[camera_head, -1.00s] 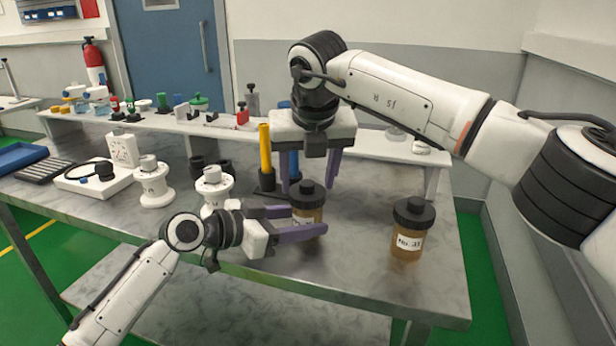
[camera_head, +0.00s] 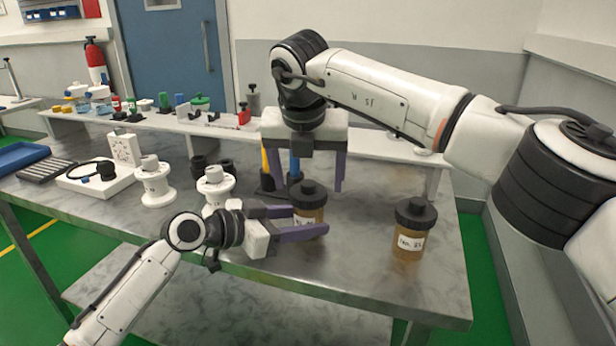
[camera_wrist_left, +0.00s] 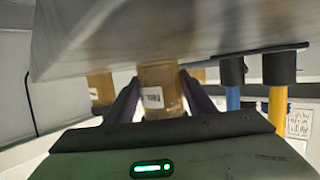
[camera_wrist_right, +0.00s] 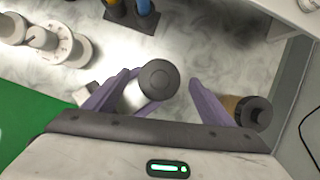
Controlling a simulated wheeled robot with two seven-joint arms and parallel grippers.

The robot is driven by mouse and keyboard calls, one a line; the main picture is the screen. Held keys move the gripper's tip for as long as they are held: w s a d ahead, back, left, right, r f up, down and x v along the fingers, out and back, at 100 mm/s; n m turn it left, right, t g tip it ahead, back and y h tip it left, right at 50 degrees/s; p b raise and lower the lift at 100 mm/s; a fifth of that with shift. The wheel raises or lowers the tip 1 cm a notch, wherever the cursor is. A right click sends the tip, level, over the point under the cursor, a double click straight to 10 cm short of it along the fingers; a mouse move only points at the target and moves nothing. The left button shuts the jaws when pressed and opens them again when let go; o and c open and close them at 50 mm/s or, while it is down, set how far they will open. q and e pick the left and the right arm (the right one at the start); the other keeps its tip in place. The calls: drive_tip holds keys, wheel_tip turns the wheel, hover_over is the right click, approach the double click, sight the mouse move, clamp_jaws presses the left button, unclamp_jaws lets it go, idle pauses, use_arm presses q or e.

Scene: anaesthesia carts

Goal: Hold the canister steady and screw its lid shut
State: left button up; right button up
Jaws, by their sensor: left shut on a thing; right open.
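An amber canister (camera_head: 309,217) with a white label stands upright near the table's front edge. A black knobbed lid (camera_head: 307,196) sits on its top; whether it is tight cannot be seen. My left gripper (camera_head: 306,222) is shut around the canister's body from the left; the left wrist view shows the body (camera_wrist_left: 161,88) between both fingers. My right gripper (camera_head: 308,184) points down, open, above and slightly behind the lid in the head view. In the right wrist view the lid (camera_wrist_right: 158,80) appears between its spread fingers, apart from the right one.
A second amber canister (camera_head: 409,242) with a black lid stands to the right. White spools (camera_head: 216,187) stand to the left, and yellow and blue posts (camera_head: 267,180) just behind. A raised white shelf (camera_head: 378,146) runs along the back.

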drive_tip(key=v, duration=1.2)
drive_tip(key=shift+a, duration=0.1)
use_arm(q)
drive_tip(key=o, duration=0.9)
